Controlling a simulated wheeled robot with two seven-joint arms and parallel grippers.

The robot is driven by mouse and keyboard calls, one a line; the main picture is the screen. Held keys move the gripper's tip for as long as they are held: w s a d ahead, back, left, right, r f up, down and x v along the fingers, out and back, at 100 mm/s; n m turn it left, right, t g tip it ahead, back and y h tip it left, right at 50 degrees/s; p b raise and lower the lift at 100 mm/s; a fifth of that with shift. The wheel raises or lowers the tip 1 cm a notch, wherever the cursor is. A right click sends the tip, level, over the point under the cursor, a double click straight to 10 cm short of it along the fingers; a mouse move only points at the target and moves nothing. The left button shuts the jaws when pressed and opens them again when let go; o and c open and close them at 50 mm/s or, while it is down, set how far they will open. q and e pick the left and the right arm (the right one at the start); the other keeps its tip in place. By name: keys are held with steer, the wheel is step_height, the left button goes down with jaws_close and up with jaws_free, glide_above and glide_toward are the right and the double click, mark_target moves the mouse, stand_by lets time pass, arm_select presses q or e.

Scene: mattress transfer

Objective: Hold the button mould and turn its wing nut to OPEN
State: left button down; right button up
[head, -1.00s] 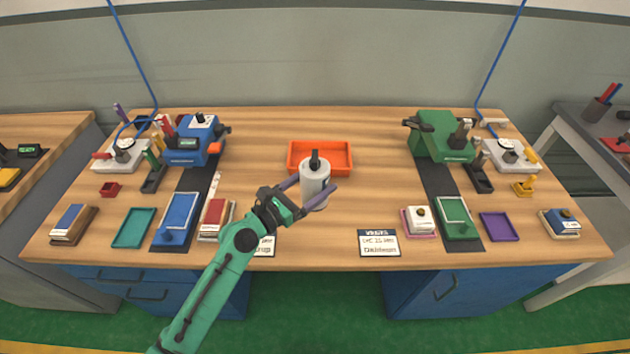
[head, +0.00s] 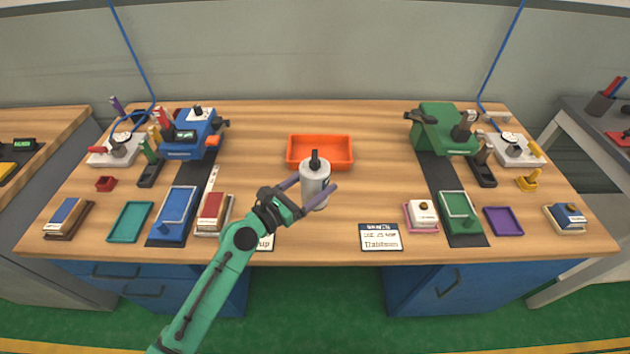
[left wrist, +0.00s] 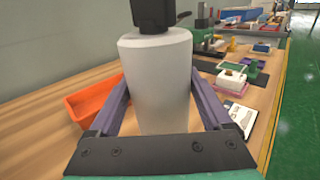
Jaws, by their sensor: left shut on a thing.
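The button mould appears to be the light grey cylinder (head: 314,188) with a black top piece (head: 315,159), near the middle of the head view. My left gripper (head: 315,197) is shut on it, with one purple-grey finger on each side. The mould is upright. It fills the middle of the left wrist view (left wrist: 158,82), between both fingers. Its black top (left wrist: 155,14) is cut off by the frame's upper edge, with a small dark arm sticking out to the right. I cannot read any OPEN mark or the nut's setting. My right gripper is not in view.
An orange tray (head: 320,166) lies just behind the mould. A blue machine (head: 190,140) stands at left and a green machine (head: 440,128) at right. Label cards (head: 381,243) lie along the front edge; my arm partly covers one. The tabletop between the tray and the green machine is clear.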

mark_target(315, 191)
arm_select(q)
steer(key=shift+f, duration=0.2)
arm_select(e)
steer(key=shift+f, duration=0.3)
arm_select(q)
steer(key=shift+f+b, duration=0.35)
steer(key=shift+b, duration=0.15)
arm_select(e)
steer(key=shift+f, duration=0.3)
arm_select(q)
steer(key=shift+f, duration=0.35)
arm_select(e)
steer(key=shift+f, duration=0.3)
arm_select(q)
steer(key=shift+f+b, duration=0.3)
steer(key=shift+b, duration=0.25)
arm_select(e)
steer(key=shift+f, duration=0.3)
arm_select(q)
steer(key=shift+f+b, duration=0.3)
steer(key=shift+f, duration=0.05)
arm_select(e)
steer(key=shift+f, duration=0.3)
arm_select(q)
steer(key=shift+f+b, duration=1.5)
steer(key=shift+f, duration=0.3)
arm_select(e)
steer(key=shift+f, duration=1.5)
